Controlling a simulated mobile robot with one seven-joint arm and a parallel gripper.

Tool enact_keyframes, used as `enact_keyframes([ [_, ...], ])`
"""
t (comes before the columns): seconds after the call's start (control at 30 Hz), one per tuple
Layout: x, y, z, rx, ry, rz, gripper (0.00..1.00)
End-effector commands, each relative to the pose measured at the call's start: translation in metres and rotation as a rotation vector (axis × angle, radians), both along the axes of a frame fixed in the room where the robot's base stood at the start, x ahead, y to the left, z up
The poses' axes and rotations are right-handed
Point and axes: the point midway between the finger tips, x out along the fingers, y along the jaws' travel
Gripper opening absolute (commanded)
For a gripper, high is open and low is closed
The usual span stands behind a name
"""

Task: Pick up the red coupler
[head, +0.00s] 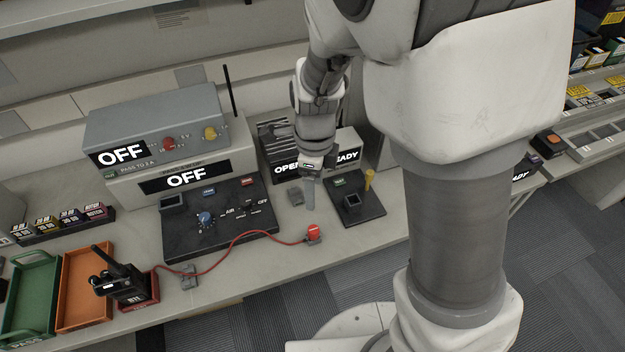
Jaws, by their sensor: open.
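The red coupler (314,232) is a small red block at the right end of a thin red cable. It sits on a small grey holder near the front edge of the bench (345,243). My gripper (304,194) points down behind and slightly left of the coupler, apart from it. Its two grey fingers are spread, and I see nothing between them. The red cable (237,246) runs left over the front of the black control panel to a grey clip (189,277) and a black radio (123,284) in a red base.
Behind stand stacked grey boxes (163,115) reading OFF, with a thin black antenna (230,92). A black block with a yellow-topped post (369,181) stands right of my gripper. Green (52,261) and orange (107,310) trays lie at left. Bench right of the coupler is clear.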

Motion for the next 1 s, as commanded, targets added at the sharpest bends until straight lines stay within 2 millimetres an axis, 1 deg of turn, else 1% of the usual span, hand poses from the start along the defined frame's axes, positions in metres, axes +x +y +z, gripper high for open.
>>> enact_keyframes([
  [0.07,0.0,0.0,-0.009,-0.003,0.003,-0.005,0.7],
  [0.17,-0.001,-0.001,-0.026,-0.005,0.005,-0.007,0.7],
  [0.4,-0.001,-0.001,-0.08,-0.004,0.007,-0.006,0.7],
  [0.5,-0.001,-0.001,-0.1,-0.004,0.005,-0.005,0.7],
  [0.6,-0.001,-0.001,-0.113,-0.003,0.003,-0.005,0.7],
  [0.87,-0.001,0.0,-0.131,-0.002,0.003,-0.004,0.7],
  [1.0,-0.001,0.001,-0.153,-0.002,0.005,-0.004,0.7],
])
